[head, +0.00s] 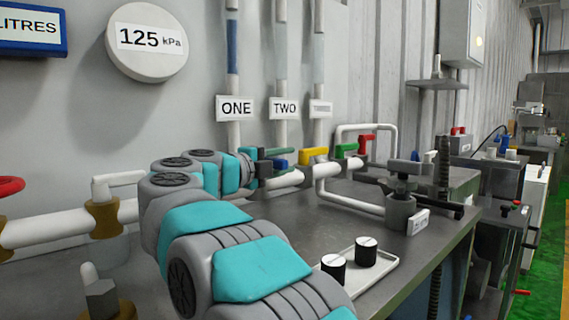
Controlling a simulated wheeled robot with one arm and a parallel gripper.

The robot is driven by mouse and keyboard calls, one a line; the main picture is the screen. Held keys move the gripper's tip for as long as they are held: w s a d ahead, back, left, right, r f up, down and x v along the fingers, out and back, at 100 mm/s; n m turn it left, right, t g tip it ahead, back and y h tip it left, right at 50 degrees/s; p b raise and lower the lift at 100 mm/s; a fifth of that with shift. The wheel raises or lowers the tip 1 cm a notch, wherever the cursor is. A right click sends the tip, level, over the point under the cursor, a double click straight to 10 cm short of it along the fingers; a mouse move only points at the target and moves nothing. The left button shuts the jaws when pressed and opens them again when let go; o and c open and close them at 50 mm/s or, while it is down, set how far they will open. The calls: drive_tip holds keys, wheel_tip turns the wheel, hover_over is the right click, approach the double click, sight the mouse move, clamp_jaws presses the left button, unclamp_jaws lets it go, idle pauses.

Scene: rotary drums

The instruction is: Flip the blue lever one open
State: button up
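My gripper (266,162) is at the lever, seen small and from behind, with dark parts close to the blue. My wrist and the teal and grey arm hide much of the valve. I cannot tell whether the fingers touch the lever or how far apart they are. A green piece (279,151) shows just above the blue one.
A yellow lever (314,155), a green lever (347,150) and a red lever (366,141) follow to the right along the pipes. A tray (384,264) with two black-sided knobs lies on the bench in front. A round gauge (148,42) reads 125 kPa.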

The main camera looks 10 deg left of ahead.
drive_tip(key=shift+o, duration=0.2)
drive_tip(key=shift+r, duration=1.6)
drive_tip(key=shift+o, duration=1)
drive_tip(key=shift+s+r, duration=0.15)
drive_tip(key=shift+r, duration=0.05)
drive_tip(key=s+d+b, duration=0.1)
drive_tip(key=s, duration=0.3)
drive_tip(key=s+d+b, duration=0.1)
drive_tip(key=s+d, duration=0.1)
drive_tip(key=s, duration=0.3)
drive_tip(key=s+d+r, duration=0.1)
drive_tip(key=s+d, duration=0.1)
drive_tip(key=s, duration=0.3)
drive_tip(key=shift+s+b, duration=0.25)
drive_tip(key=shift+b, duration=0.15)
drive_tip(key=shift+c, duration=1.2)
drive_tip(key=shift+s+d, duration=0.1)
drive_tip(key=shift+s, duration=0.1)
